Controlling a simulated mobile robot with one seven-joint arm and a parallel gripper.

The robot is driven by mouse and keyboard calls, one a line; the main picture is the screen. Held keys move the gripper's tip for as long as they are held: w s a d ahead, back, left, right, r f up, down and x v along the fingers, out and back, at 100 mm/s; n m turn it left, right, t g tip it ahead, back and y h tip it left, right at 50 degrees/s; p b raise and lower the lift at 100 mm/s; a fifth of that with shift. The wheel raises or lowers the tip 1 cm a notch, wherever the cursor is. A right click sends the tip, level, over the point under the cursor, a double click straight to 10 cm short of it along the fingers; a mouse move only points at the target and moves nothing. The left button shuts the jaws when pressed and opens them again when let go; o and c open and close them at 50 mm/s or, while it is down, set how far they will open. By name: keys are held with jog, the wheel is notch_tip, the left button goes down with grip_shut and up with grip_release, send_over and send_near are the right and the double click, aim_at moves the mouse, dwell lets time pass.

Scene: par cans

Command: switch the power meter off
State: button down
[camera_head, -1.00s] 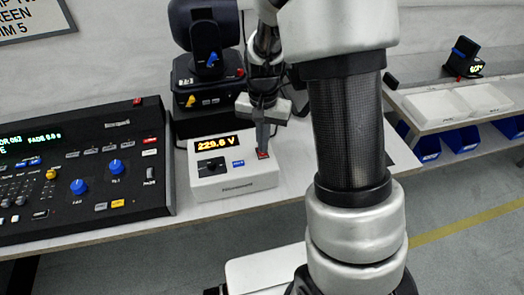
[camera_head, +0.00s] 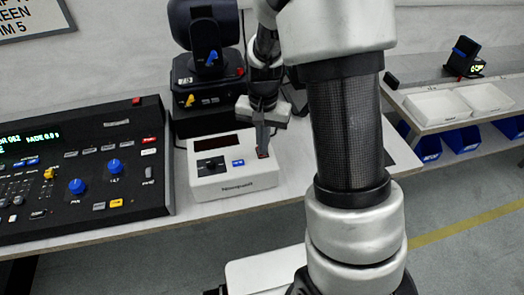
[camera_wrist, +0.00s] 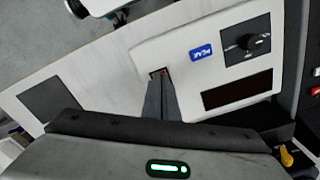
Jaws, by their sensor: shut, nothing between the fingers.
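The power meter (camera_head: 215,187) is a white box on the bench, with a dark, blank display (camera_head: 217,143), a black knob (camera_head: 211,164) and a blue button (camera_head: 238,163). In the wrist view the meter (camera_wrist: 186,55) also shows its blank display (camera_wrist: 237,89), knob (camera_wrist: 254,43) and blue button (camera_wrist: 201,53). A small red switch (camera_wrist: 163,71) sits at my fingertips, mostly hidden by them. My gripper (camera_head: 263,150) is shut and empty, pointing down with its tips at the switch. I cannot tell whether they touch it.
A lighting console (camera_head: 85,170) stands left of the meter. A moving-head lamp (camera_head: 207,60) stands behind it. Clear bench lies right of the meter, with a dark flat patch (camera_wrist: 52,99). White trays (camera_head: 440,107) and blue bins (camera_head: 462,139) are at the right.

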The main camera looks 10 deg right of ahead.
notch_tip(320, 180, up, 7)
jog(key=p, duration=0.5)
dwell(0.4)
dwell(0.4)
jog(key=s+r+n+t+p, duration=0.1)
jog(key=s+r+p, duration=0.15)
jog(key=r, duration=0.55)
jog(key=s+r+n+t+p, duration=0.1)
jog(key=s+r, duration=0.2)
jog(key=r, duration=0.5)
jog(key=s+r+n+t+p, duration=0.2)
jog(key=s+r+n+t, duration=0.1)
jog(key=s+r, duration=0.7)
jog(key=s+n, duration=0.1)
jog(key=s, duration=0.2)
jog(key=shift+r+t+p, duration=0.3)
jog(key=shift+r, duration=0.05)
